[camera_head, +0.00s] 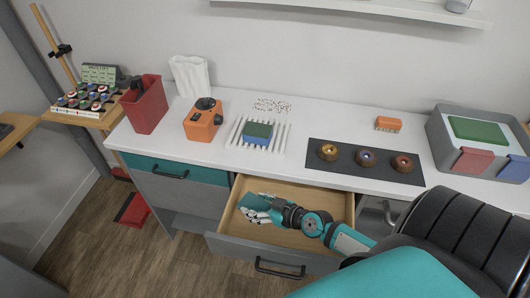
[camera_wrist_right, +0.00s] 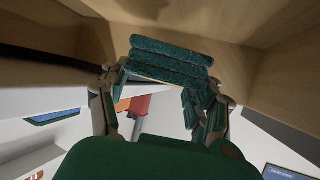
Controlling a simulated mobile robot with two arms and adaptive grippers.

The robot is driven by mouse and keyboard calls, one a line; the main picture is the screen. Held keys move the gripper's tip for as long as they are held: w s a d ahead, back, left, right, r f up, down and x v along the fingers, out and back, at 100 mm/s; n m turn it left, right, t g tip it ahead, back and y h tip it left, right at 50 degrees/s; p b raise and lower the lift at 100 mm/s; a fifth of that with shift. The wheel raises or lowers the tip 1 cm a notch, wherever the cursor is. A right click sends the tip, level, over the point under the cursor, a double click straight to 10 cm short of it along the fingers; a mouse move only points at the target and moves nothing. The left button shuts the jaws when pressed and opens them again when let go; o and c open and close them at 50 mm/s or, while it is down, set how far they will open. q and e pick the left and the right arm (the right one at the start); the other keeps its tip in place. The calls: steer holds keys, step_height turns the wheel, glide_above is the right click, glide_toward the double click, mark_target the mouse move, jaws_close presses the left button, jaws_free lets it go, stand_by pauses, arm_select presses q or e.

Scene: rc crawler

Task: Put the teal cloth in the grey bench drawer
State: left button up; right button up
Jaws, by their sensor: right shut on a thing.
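The grey bench drawer (camera_head: 225,246) is pulled open below the bench top, and its pale wooden inside shows. My right gripper (camera_head: 262,212) reaches into the drawer's left part and is shut on the folded teal cloth (camera_head: 250,200). The cloth lies within the drawer's outline in the head view; whether it touches the floor of the drawer I cannot tell. In the right wrist view the cloth (camera_wrist_right: 172,50) shows as a folded stack between the fingers, with drawer wood around it. My left gripper is not in view.
A shut teal-fronted drawer (camera_head: 150,168) sits at the left. The white bench top (camera_head: 215,160) holds an orange device (camera_head: 203,122), a blue-green sponge (camera_head: 257,132) on a white rack, a dark mat (camera_head: 340,170) with three round pieces, and a grey bin (camera_head: 440,140). The drawer's right part looks empty.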

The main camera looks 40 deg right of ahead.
steer(key=shift+f+b, duration=1.35)
steer(key=shift+f, duration=1.2)
steer(key=shift+f, duration=0.1)
steer(key=o, duration=1.1)
steer(key=shift+s+d, duration=0.1)
steer(key=shift+s, duration=0.05)
steer(key=b+v, duration=0.1)
steer(key=v, duration=0.9)
steer(key=shift+s, duration=0.25)
steer(key=shift+s+d+r+b, duration=0.15)
steer(key=shift+s+r+b, duration=0.15)
steer(key=shift+s+r, duration=0.25)
